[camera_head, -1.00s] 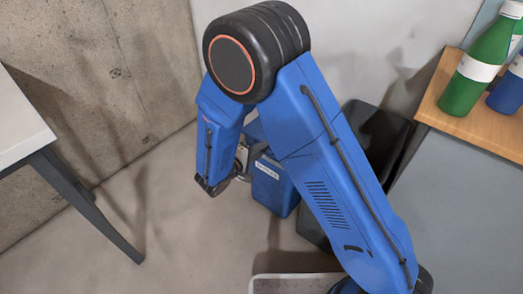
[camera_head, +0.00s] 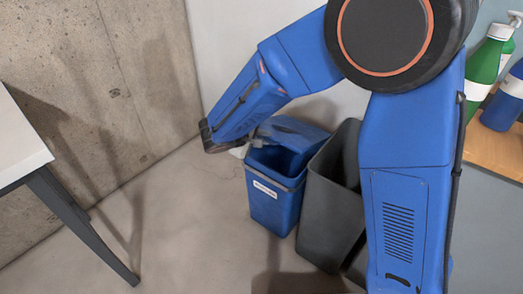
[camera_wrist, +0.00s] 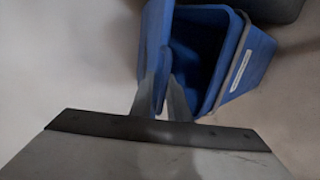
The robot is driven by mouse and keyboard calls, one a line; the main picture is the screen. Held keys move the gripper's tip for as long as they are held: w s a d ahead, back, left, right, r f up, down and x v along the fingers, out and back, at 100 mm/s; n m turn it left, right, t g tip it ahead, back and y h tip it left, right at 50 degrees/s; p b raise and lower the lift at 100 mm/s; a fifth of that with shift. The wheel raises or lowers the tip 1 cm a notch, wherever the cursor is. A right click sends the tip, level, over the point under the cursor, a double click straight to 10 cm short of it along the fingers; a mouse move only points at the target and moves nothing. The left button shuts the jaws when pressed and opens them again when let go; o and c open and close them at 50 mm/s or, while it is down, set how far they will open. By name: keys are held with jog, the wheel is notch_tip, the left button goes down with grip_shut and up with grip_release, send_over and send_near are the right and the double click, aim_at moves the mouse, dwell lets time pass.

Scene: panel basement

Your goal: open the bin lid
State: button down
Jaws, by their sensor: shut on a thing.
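The blue bin (camera_head: 272,205) stands on the floor with a white label on its front. Its blue lid (camera_head: 298,131) is raised at the back, and the dark inside of the bin shows. In the wrist view the bin (camera_wrist: 245,70) lies at the upper right, with its opening facing me and the lid (camera_wrist: 154,35) along its left side. My gripper (camera_wrist: 163,88) is shut on the lid, one grey finger on each side of its edge. In the head view my wrist hangs at the bin's left, and the fingertips are hard to make out.
A dark grey open bin (camera_head: 330,215) stands close against the blue bin's right. A wooden-topped cabinet (camera_head: 495,145) with bottles (camera_head: 490,60) is at the right. A white table (camera_head: 18,140) is at the left. Floor in front is clear.

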jog(key=w+d+r+g+y, duration=0.2)
jog(key=w+d+r+g, duration=0.1)
jog(key=w+d+r, duration=0.4)
jog(key=w+d+r+g+y, duration=0.2)
jog(key=w+r, duration=0.3)
jog(key=r, duration=0.5)
jog(key=w+d+r+g+y, duration=0.1)
jog(key=w+d+r, duration=0.1)
jog(key=w+d, duration=0.4)
jog(key=w+d+r+g, duration=0.1)
jog(key=w+d+r, duration=0.2)
jog(key=w+d, duration=0.4)
jog(key=shift+w+d+r+y, duration=0.15)
jog(key=shift+w+r+y, duration=0.25)
jog(key=shift+w, duration=1.4)
